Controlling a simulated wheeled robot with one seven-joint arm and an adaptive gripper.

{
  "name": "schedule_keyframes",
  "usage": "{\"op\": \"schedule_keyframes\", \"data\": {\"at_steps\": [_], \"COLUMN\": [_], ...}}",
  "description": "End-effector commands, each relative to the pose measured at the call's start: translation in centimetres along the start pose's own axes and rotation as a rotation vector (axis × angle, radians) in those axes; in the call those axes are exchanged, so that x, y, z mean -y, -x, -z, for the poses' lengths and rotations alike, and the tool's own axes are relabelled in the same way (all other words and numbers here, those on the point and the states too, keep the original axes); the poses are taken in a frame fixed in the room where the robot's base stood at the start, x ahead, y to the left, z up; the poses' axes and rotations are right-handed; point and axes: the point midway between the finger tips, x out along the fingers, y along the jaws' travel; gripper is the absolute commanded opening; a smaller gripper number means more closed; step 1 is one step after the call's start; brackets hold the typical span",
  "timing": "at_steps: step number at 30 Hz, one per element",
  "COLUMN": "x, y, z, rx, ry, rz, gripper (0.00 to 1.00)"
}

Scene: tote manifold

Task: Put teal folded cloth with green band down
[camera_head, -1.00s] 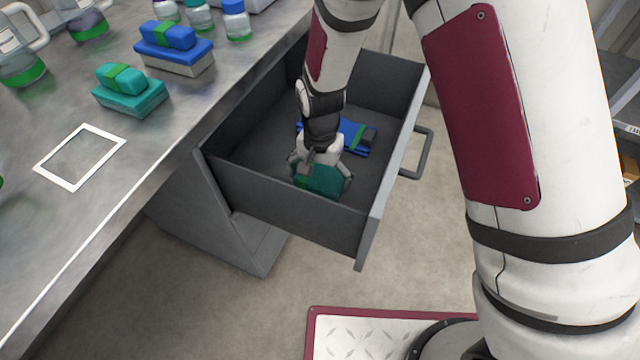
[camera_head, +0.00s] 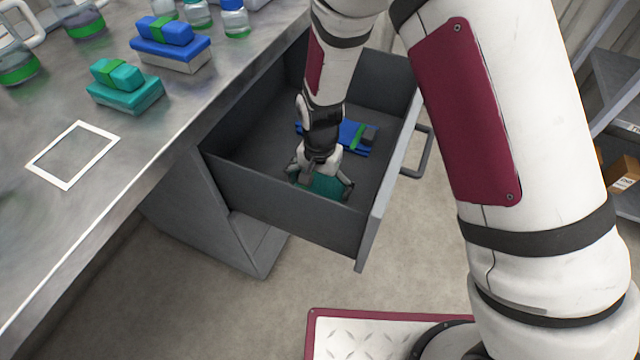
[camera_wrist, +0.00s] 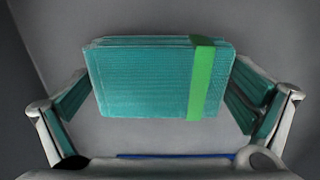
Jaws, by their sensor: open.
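The teal folded cloth (camera_wrist: 140,80) with its green band (camera_wrist: 203,80) lies on the drawer floor in the wrist view. In the head view the cloth (camera_head: 322,185) shows under my gripper (camera_head: 320,186), near the drawer's front-left wall. My gripper is open, with its fingers (camera_wrist: 160,105) spread on both sides of the cloth and a visible gap at each side. The open grey drawer (camera_head: 285,205) holds the cloth. The band is hidden by my gripper in the head view.
A blue folded cloth with a green band (camera_head: 358,137) lies behind my gripper in the drawer. On the metal bench (camera_head: 40,225) are a teal block stack (camera_head: 125,93), a blue block stack (camera_head: 172,48), a white square outline (camera_head: 72,155) and bottles (camera_head: 235,20).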

Motion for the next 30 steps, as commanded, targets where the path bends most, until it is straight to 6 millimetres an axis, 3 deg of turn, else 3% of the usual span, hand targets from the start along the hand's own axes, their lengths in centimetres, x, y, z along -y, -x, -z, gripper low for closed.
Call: {"op": "schedule_keyframes", "data": {"at_steps": [5, 15, 21, 30], "x": [0.0, 0.1, 0.0, 0.0], "y": [1.2, 8.0, 11.1, 12.3], "z": [0.0, 0.0, 0.0, 0.0], "rx": [-0.001, -0.003, -0.001, 0.001], "ry": [0.000, 0.000, 0.000, 0.000], "rz": [0.001, 0.003, 0.001, -0.001], "gripper": [1.00, 1.00, 1.00, 1.00]}}
